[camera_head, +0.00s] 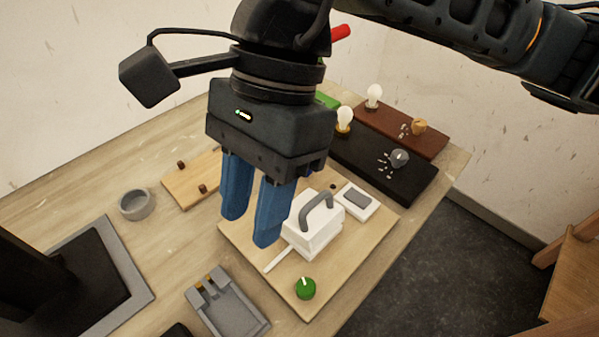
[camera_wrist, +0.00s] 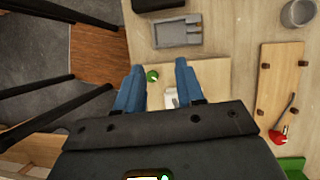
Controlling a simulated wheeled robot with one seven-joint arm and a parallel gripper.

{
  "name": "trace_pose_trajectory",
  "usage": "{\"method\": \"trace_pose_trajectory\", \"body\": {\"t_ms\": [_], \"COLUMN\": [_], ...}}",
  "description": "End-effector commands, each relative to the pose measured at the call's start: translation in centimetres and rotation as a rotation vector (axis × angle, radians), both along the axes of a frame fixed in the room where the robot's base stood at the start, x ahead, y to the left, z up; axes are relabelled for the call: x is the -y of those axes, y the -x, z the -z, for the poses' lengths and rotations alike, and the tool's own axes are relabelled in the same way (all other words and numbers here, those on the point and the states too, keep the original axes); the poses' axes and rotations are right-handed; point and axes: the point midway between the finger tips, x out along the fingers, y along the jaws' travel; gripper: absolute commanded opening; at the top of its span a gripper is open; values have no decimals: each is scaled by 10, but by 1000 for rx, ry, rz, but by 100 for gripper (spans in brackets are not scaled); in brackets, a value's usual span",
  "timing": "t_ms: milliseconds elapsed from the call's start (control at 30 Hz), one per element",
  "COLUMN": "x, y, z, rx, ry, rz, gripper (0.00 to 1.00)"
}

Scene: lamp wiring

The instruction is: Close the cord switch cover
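A white box with a grey arched handle (camera_head: 315,228), which looks like the cord switch cover, sits on a light wooden board (camera_head: 350,268). A thin white strip (camera_head: 277,259) sticks out at its lower left. I cannot tell whether the cover is fully closed. My gripper (camera_head: 250,230) has two blue fingers, apart and empty, above the board to the left of the box. In the wrist view, the fingers (camera_wrist: 159,67) frame a green knob (camera_wrist: 152,76), and part of a white piece (camera_wrist: 170,98) shows between them, mostly hidden by the gripper body.
The green knob (camera_head: 306,288) stands near the board's front corner. A white plate with a grey rocker (camera_head: 357,201) lies right of the box. A grey tray (camera_head: 228,308), a grey cup (camera_head: 135,204) and dark and brown bulb boards (camera_head: 385,168) surround the board.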

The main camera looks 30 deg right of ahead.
Motion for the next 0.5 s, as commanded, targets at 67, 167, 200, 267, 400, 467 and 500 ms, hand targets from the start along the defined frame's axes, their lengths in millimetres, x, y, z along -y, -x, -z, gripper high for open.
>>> {"method": "trace_pose_trajectory", "body": {"t_ms": [67, 167, 200, 267, 400, 467, 500], "x": [31, 63, 73, 84, 97, 97, 97], "y": [-17, -32, -36, -41, -46, -46, -46], "z": [2, 5, 5, 5, 7, 11, 15], "rx": [62, 120, 135, 153, 170, 170, 169], "ry": [131, 258, 295, 340, 386, 388, 388], "rz": [14, 27, 30, 36, 42, 43, 43], "gripper": [38, 38, 38, 38, 38, 38, 38]}}
